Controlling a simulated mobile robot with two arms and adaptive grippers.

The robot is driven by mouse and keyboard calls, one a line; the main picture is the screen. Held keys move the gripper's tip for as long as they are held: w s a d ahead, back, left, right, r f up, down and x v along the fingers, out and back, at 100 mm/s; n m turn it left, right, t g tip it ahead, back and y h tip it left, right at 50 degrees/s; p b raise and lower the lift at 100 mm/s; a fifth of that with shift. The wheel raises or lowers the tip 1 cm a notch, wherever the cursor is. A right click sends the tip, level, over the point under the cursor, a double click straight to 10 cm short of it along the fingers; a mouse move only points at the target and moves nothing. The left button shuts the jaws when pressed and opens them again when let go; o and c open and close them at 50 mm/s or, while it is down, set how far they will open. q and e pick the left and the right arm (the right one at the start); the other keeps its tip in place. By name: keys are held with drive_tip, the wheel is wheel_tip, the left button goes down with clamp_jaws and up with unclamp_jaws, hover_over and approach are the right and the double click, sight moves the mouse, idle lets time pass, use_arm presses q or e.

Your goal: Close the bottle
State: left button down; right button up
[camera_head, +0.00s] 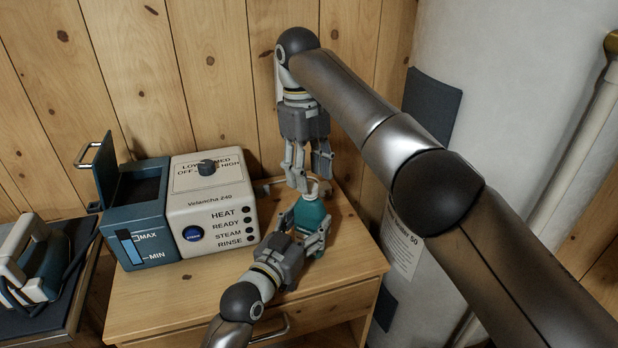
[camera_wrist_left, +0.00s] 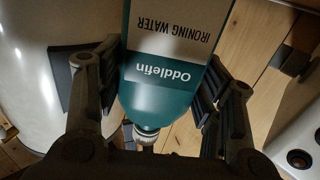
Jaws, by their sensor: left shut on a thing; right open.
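A teal bottle (camera_head: 307,212) stands on the wooden cabinet near its back right. My left gripper (camera_head: 302,230) is shut around the bottle's body, a finger on each side. My right gripper (camera_head: 309,179) points down with fingers apart, just above and around the bottle's top. Any cap between its fingers is too small to make out.
A white steam station (camera_head: 212,203) with a blue tank (camera_head: 137,212) stands left of the bottle. An iron (camera_head: 35,258) rests at the far left. A white boiler (camera_head: 505,110) rises at the right. The cabinet's front top (camera_head: 190,310) is clear.

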drive_tip(key=shift+r, duration=1.25)
drive_tip(key=shift+c, duration=0.4)
